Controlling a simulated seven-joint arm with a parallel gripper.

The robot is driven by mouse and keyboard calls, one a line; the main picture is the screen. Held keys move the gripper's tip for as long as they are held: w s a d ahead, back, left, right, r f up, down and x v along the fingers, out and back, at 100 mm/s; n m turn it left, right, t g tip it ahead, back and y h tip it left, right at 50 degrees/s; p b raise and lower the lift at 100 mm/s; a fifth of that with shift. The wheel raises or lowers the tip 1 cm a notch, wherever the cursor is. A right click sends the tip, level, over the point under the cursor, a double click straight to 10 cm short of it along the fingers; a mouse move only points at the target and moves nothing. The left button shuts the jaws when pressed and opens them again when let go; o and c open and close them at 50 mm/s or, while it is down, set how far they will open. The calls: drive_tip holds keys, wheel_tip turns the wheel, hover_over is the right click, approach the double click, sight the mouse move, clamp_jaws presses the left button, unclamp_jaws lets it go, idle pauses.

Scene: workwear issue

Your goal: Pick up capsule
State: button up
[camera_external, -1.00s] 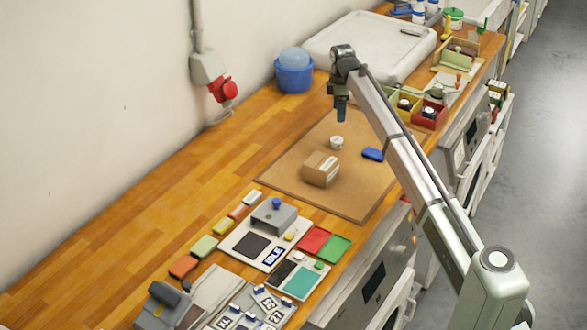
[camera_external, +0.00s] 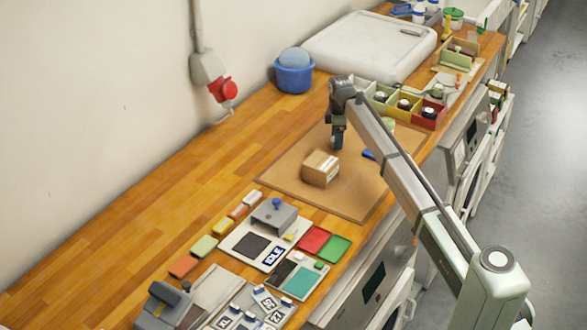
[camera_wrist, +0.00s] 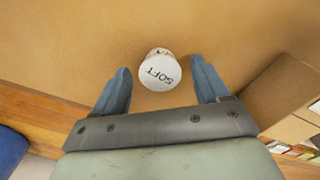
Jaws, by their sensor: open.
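The capsule (camera_wrist: 160,72) is a small white round container with "SOFT" printed on its lid. In the wrist view it stands on the brown mat, between and slightly beyond the tips of my gripper's blue fingers. My gripper (camera_wrist: 160,84) is open, with a finger on each side and a visible gap to the capsule. In the external view my gripper (camera_external: 338,143) points down low over the mat and hides the capsule.
A cardboard box (camera_external: 320,169) stands close by on the brown mat (camera_external: 350,200); it also shows at right in the wrist view (camera_wrist: 285,100). A blue item (camera_external: 369,155) is partly behind my arm. Coloured bins (camera_external: 405,104) stand at back right. The wooden counter at left is clear.

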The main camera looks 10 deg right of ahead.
drive_tip(key=shift+f, duration=0.3)
drive_tip(key=shift+c, duration=0.4)
drive_tip(key=c, duration=1)
